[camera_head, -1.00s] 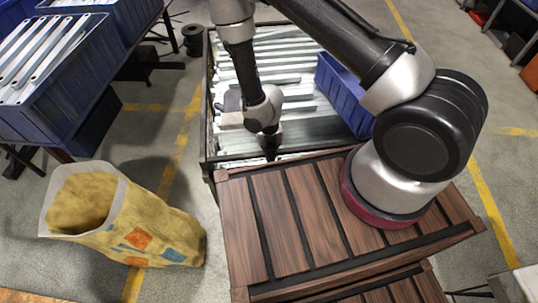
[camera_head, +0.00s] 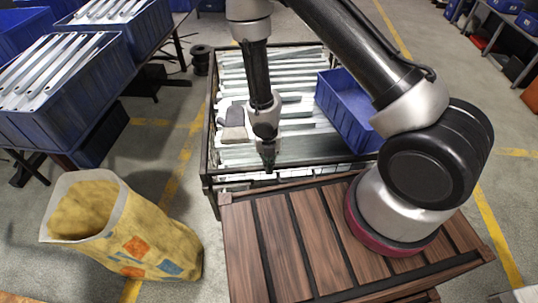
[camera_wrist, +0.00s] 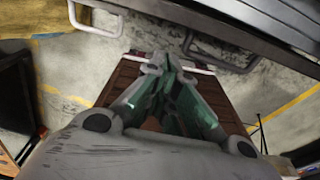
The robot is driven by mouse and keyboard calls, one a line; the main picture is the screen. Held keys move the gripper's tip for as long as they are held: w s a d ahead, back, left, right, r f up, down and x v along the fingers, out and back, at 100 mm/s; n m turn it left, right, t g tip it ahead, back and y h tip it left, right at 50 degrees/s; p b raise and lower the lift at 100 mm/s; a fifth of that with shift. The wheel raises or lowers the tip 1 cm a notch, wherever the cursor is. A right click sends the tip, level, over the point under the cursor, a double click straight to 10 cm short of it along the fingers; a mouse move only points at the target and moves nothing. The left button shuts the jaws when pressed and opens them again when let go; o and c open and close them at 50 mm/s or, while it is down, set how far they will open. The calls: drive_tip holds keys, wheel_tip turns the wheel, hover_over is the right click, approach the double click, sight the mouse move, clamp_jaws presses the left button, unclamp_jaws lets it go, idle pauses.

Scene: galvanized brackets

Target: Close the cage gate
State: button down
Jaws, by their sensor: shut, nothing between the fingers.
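The cage (camera_head: 207,150) has a dark metal frame and holds long pale galvanized brackets (camera_head: 262,75). Its near side shows as a low dark-barred panel just behind a wooden slatted top; I cannot tell surely which panel is the gate or how far it stands open. My gripper (camera_head: 268,165) points down at the cage's near side, close to the top bar; contact is unclear. In the wrist view my gripper (camera_wrist: 172,58) shows greenish fingers with tips close together and nothing between them.
A blue bin (camera_head: 345,112) and grey gloves (camera_head: 233,122) lie on the brackets. The wooden slatted top (camera_head: 285,240) fills the near middle. A yellow sack (camera_head: 150,235) stands at left, with blue bracket bins (camera_head: 60,95) behind it. Floor between sack and cage is clear.

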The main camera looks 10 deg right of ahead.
drive_tip(key=shift+w+d+r, duration=0.1)
drive_tip(key=shift+w+r, duration=0.1)
drive_tip(key=shift+r, duration=0.45)
drive_tip(key=shift+w+r, duration=0.25)
drive_tip(key=shift+r, duration=0.4)
drive_tip(key=shift+w+d+r, duration=0.1)
drive_tip(key=shift+w+r, duration=0.1)
drive_tip(key=shift+r, duration=0.45)
drive_tip(key=shift+a, duration=0.1)
drive_tip(key=d+r+m+h, duration=0.2)
drive_tip(key=d+m+h, duration=0.1)
drive_tip(key=d+m, duration=0.5)
drive_tip(key=d+r+m+h, duration=0.2)
drive_tip(key=d+r+m, duration=0.7)
drive_tip(key=r, duration=0.4)
drive_tip(key=s+d+r+m+t+y, duration=0.1)
drive_tip(key=s+r+m, duration=0.4)
drive_tip(key=r, duration=0.5)
drive_tip(key=s+d+r+m+t+y, duration=0.2)
drive_tip(key=s+r+m, duration=0.3)
drive_tip(key=r, duration=0.5)
drive_tip(key=s+d+r+m+t+y, duration=0.2)
drive_tip(key=s+d+r+m, duration=0.2)
drive_tip(key=r+m, duration=0.4)
drive_tip(key=shift+s+r+t, duration=0.3)
drive_tip(key=shift+s+r, duration=0.55)
drive_tip(key=shift+r, duration=0.05)
